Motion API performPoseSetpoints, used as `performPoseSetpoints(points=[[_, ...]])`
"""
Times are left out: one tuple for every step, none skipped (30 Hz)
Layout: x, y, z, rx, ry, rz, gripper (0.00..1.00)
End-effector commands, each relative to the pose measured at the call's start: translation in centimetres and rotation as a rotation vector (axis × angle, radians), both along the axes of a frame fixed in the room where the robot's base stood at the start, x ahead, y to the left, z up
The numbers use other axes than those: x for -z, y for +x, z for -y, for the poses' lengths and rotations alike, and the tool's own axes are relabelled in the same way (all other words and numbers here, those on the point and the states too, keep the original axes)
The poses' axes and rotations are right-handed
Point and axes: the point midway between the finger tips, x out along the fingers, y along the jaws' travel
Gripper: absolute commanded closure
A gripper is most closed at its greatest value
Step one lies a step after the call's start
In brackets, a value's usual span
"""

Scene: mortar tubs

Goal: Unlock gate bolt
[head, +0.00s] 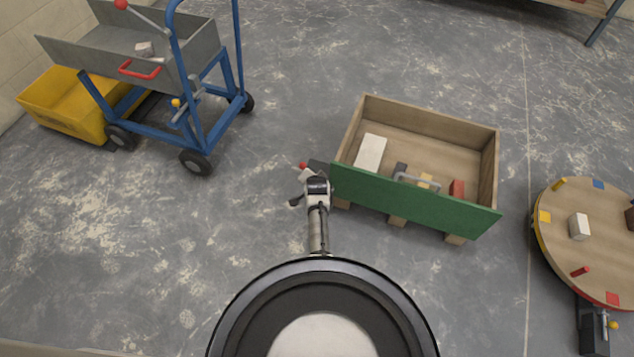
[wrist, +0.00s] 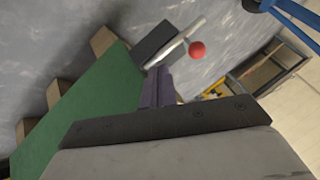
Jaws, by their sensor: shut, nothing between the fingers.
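The green gate (head: 410,200) closes the front of a wooden crate, and its green face shows in the wrist view (wrist: 80,105). The gate bolt sits at its left end: a dark block (wrist: 158,40) with a pale metal bar and a red knob (wrist: 197,49). In the head view the red knob (head: 302,165) shows just beyond my gripper. In the wrist view the shut, empty fingers of my gripper (wrist: 158,76) are close to the bar; whether they touch it I cannot tell. Part of the bolt is hidden behind the fingers.
The wooden crate (head: 490,160) holds several blocks. A blue-framed cart (head: 170,115) with a grey tray and a yellow tub (head: 62,103) stands at the upper left. A round turntable (head: 570,255) is at the right. The floor between cart and crate is clear.

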Motion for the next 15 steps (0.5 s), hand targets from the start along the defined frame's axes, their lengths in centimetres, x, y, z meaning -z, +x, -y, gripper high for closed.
performPoseSetpoints(points=[[-0.9,-0.7,0.1,0.001,0.001,0.000,1.00],[-1.4,-1.0,0.1,0.000,0.000,0.001,1.00],[-1.8,-1.5,0.1,0.000,0.000,0.000,1.00],[-2.2,-1.7,0.1,0.000,0.000,0.001,1.00],[-2.5,-2.0,0.2,0.000,0.001,0.001,1.00],[-2.9,-2.4,0.3,0.001,0.001,0.000,1.00],[-3.2,-2.6,0.3,0.001,0.000,0.001,1.00],[-3.5,-2.9,0.3,0.001,0.000,0.001,1.00],[-3.8,-3.1,0.3,0.001,0.001,0.000,1.00],[-4.0,-3.3,0.4,0.000,-0.001,-0.001,1.00],[-4.2,-3.4,0.4,0.000,-0.001,-0.001,1.00],[-4.4,-3.6,0.4,0.000,0.000,0.001,1.00],[-4.5,-3.7,0.4,0.000,0.000,0.001,1.00],[-4.5,-3.8,0.4,0.000,0.000,0.000,1.00],[-4.6,-3.8,0.4,0.000,-0.001,-0.001,1.00]])
